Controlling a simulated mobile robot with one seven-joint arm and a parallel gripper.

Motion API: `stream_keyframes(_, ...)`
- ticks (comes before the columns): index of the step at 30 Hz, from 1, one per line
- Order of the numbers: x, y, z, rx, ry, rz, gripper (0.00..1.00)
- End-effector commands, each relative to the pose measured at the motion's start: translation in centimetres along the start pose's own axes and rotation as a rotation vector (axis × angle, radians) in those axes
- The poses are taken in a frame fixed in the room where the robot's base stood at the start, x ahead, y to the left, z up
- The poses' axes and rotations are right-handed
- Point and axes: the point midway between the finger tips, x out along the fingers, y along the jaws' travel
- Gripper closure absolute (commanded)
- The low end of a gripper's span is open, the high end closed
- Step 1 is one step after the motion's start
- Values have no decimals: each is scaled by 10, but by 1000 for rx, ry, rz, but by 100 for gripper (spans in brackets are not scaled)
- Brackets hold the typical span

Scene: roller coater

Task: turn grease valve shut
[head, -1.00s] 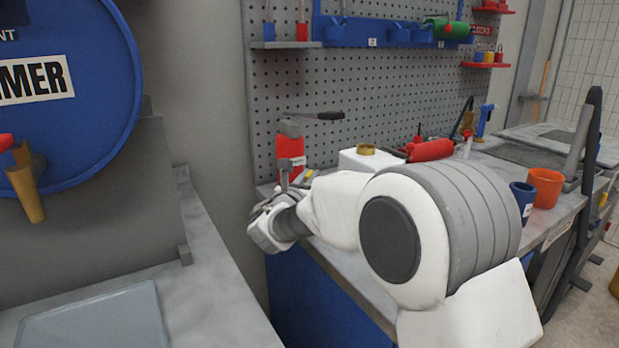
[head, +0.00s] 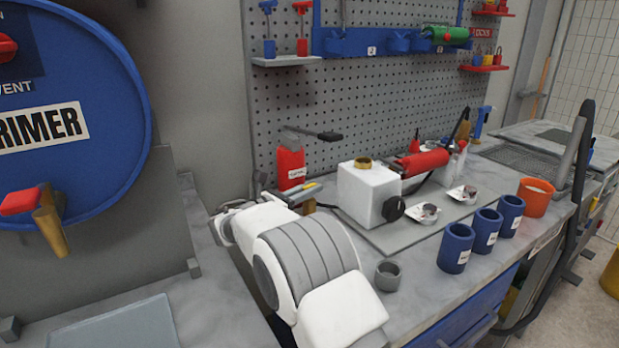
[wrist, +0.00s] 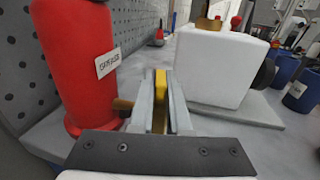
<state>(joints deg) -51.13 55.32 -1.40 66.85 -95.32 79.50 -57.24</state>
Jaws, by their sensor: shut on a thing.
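The red grease container (head: 291,168) stands on the bench against the pegboard, a dark lever on its top. In the wrist view the container (wrist: 80,65) fills the left side, with a label partly readable as grease. A brass-coloured spout (wrist: 122,104) comes from its lower side toward my fingers. My gripper (wrist: 160,88) is shut on a yellow valve handle (wrist: 161,84), which stands upright between the two grey fingers. In the head view my arm reaches in from the front, and the gripper (head: 298,194) is beside the container's base. The valve body is mostly hidden.
A white box (head: 368,192) with a brass cap and black knob stands close right of the gripper. A blue primer drum (head: 95,85) with a brass tap is at left.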

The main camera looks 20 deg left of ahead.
Motion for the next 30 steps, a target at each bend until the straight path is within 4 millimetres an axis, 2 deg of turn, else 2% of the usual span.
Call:
stream_keyframes(15,-1,1,0,0,0,-191,100)
stream_keyframes(30,0,0,0,0,-1,-233,100)
